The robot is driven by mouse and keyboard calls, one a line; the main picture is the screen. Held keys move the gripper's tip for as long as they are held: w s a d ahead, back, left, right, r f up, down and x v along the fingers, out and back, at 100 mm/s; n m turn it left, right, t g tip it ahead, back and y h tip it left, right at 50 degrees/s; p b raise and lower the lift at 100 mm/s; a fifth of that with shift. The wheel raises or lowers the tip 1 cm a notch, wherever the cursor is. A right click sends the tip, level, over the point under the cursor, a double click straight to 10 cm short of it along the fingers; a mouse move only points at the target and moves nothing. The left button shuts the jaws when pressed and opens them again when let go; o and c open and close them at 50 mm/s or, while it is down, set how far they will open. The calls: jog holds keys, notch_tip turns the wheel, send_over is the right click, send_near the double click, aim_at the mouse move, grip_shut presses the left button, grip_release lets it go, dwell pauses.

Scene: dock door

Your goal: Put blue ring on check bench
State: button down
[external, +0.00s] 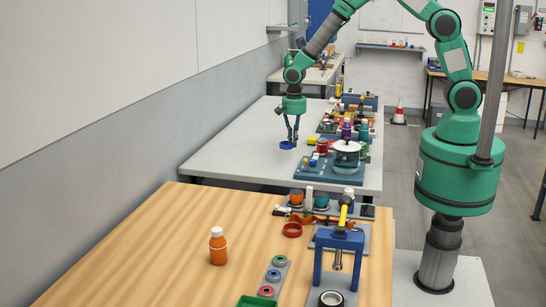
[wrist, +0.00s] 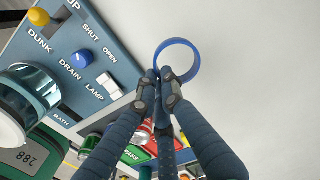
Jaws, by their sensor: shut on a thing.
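The blue ring (external: 287,145) is in my gripper (external: 291,139), low over the bare left part of the grey-white bench (external: 228,150). I cannot tell whether the ring touches the bench top. In the wrist view, the fingertips of my gripper (wrist: 159,80) are shut on the near edge of the blue ring (wrist: 178,42), and its opening shows pale surface through it. A wooden bench (external: 165,245) stands in the foreground. No label shows which bench is the check bench.
A blue control panel (wrist: 95,50) with DUNK, DRAIN and LAMP controls is left of the ring. The wooden bench holds an orange bottle (external: 218,246), a red ring (external: 292,230), a rack (external: 274,276) with rings and a blue press (external: 338,245). Its left part is clear.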

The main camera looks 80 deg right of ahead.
jog(key=s+d+m, duration=0.1)
jog(key=s+d, duration=0.2)
jog(key=d, duration=0.3)
jog(key=s+d+m+p, duration=0.1)
jog(key=s+d+m, duration=0.1)
jog(key=d, duration=0.4)
jog(key=s+d+m+p, duration=0.1)
jog(key=s+d, duration=0.3)
jog(key=d, duration=0.2)
jog(key=shift+f+m, duration=0.3)
jog(key=shift+f, duration=0.1)
jog(key=shift+w, duration=0.1)
jog(key=w+d, duration=0.1)
jog(key=w, duration=0.4)
jog(key=w+d+f, duration=0.1)
jog(key=w+d, duration=0.1)
jog(key=w, duration=0.3)
jog(key=w+d, duration=0.1)
jog(key=w, duration=0.4)
jog(key=shift+w+d+f, duration=0.15)
jog(key=shift+d+f, duration=0.1)
jog(key=shift+d, duration=0.05)
jog(key=shift+f, duration=0.1)
jog(key=shift+f+b, duration=0.3)
jog(key=shift+f, duration=1.3)
jog(key=shift+f, duration=0.1)
